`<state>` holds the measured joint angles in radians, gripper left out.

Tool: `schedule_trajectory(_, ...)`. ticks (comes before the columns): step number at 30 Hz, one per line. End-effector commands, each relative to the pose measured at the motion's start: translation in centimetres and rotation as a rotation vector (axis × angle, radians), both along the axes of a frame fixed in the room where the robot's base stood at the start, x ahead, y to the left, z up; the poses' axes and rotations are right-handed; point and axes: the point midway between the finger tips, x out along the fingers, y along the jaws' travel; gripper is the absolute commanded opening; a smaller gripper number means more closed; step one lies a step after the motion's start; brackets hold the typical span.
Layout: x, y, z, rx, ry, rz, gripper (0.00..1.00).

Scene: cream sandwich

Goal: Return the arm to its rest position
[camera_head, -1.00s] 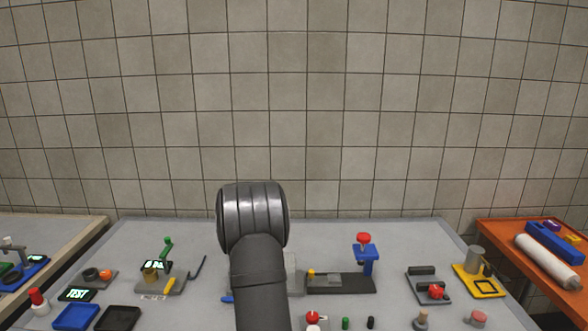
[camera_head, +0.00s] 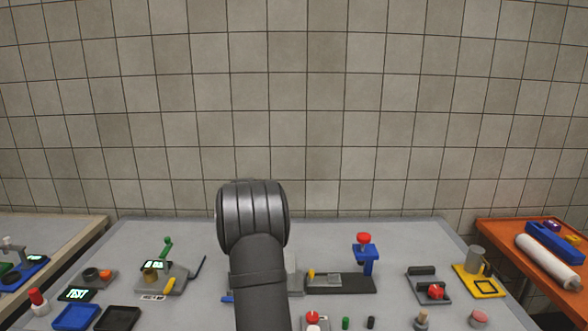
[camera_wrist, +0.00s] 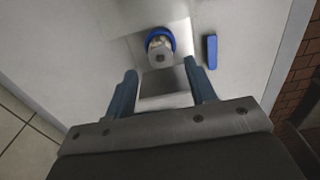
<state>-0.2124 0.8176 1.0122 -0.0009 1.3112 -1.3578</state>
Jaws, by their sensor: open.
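My arm (camera_head: 252,235) stands upright in the middle of the head view, over the grey table. My gripper is hidden in that view. In the wrist view my gripper (camera_wrist: 160,80) is open, its two blue-grey fingers apart with nothing held between them. Below and beyond the fingertips are a grey block and a round blue-rimmed part (camera_wrist: 160,45) with a pale centre. A small blue bar (camera_wrist: 211,51) lies to the right of the fingers, apart from them.
The grey table (camera_head: 330,235) holds a blue stand with a red knob (camera_head: 366,252), a yellow-based fixture (camera_head: 478,283), blue (camera_head: 76,317) and black (camera_head: 118,319) trays, and a green-levered device (camera_head: 163,268). An orange side table (camera_head: 510,245) stands right. The table's back strip is clear.

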Motion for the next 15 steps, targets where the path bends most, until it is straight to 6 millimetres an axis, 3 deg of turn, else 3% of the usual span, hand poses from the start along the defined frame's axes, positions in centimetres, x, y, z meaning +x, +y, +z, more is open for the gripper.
schedule_trajectory(10,0.0,0.0,7.2,0.000,-0.004,0.000,0.51)
schedule_trajectory(15,-0.1,0.0,3.0,-0.001,0.005,0.000,0.51)
